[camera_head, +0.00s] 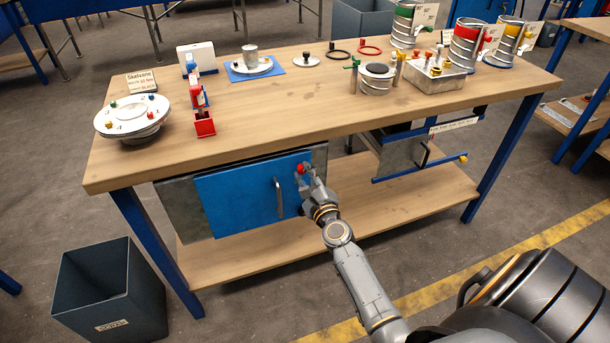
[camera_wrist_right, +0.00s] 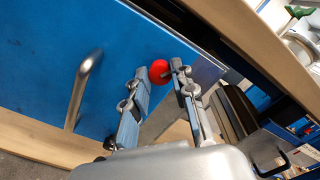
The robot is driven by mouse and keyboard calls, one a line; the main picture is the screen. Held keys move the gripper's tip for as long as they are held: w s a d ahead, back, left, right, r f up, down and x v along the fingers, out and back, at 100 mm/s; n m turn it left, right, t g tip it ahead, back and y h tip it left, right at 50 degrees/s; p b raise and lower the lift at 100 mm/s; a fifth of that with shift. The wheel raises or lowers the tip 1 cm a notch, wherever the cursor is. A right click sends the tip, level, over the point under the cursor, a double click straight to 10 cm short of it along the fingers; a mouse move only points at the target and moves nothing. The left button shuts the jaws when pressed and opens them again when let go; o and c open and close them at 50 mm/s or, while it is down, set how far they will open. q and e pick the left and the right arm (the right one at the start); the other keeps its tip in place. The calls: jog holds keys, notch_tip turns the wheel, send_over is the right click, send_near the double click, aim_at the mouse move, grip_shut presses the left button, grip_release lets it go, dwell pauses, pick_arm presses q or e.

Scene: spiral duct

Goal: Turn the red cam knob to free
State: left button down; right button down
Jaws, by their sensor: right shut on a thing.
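The red cam knob (camera_head: 302,168) sits on the upper right part of the blue cabinet door (camera_head: 235,197), under the bench top. My right gripper (camera_head: 309,175) reaches it from the front, its fingers shut on it. In the right wrist view the red knob (camera_wrist_right: 159,71) shows between the two fingertips (camera_wrist_right: 161,80). The fingers partly cover the knob, and its turn position cannot be told. The door looks closed or nearly so, and its vertical handle (camera_head: 279,197) is left of the knob. My left gripper is not in view.
The wooden bench top (camera_head: 270,120) overhangs the door closely. A grey drawer unit (camera_head: 405,152) hangs to the right, and a lower shelf (camera_head: 350,200) runs beneath. A dark bin (camera_head: 112,290) stands on the floor at left. The floor in front is mostly clear.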

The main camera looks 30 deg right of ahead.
jog(key=n, duration=0.5)
jog(key=shift+p, duration=0.35)
jog(key=shift+n, duration=0.3)
jog(key=c, duration=1.1)
grip_release()
jog(key=shift+s, duration=0.1)
jog(key=v, duration=1.1)
jog(key=shift+s+a, duration=0.2)
jog(key=shift+s, duration=0.2)
